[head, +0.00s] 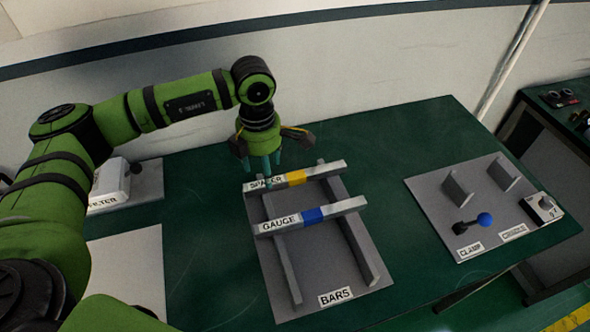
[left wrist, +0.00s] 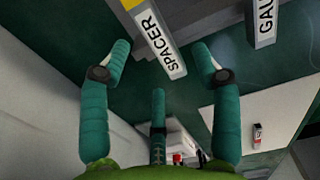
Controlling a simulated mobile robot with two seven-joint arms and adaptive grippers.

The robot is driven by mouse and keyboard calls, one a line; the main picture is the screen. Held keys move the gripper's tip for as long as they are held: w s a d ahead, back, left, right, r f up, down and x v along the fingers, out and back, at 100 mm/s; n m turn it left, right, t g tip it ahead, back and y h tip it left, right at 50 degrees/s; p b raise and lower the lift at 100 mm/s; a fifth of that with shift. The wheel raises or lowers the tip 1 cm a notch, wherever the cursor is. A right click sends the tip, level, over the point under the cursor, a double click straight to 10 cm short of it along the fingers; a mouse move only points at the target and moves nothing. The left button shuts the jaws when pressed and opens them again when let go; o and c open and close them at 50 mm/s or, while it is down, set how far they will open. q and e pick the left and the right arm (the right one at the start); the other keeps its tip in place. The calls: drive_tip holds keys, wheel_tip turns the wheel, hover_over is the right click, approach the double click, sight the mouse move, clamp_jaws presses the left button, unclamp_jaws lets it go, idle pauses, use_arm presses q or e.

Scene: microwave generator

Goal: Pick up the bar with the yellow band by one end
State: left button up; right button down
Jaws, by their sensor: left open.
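The bar with the yellow band (head: 296,177) is labelled SPACER and lies across two rails of the BARS rack (head: 330,265). A second bar with a blue band (head: 312,215), labelled GAUGE, lies parallel and nearer to me. My left gripper (head: 262,172) is over the left end of the yellow-banded bar, pointing down. In the left wrist view, the left gripper's teal fingers (left wrist: 160,95) are spread wide, with the SPACER end (left wrist: 165,52) ahead and between the tips. I see no contact. The GAUGE bar end (left wrist: 264,22) shows at the upper right. My right gripper is not in view.
A white box (head: 110,186) and a white sheet (head: 128,275) are at the left. Green table (head: 390,140) behind the rack is clear.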

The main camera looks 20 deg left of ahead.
use_arm(q)
wheel_tip(320, 180, down, 4)
drive_tip(key=shift+w+r+p, duration=0.15)
drive_tip(key=shift+r+p, duration=0.1)
drive_tip(key=shift+p, duration=0.75)
drive_tip(key=shift+f, duration=0.35)
drive_tip(key=shift+w+f, duration=0.1)
drive_tip(key=shift+f, duration=0.05)
drive_tip(key=shift+c, duration=0.8)
clamp_jaws()
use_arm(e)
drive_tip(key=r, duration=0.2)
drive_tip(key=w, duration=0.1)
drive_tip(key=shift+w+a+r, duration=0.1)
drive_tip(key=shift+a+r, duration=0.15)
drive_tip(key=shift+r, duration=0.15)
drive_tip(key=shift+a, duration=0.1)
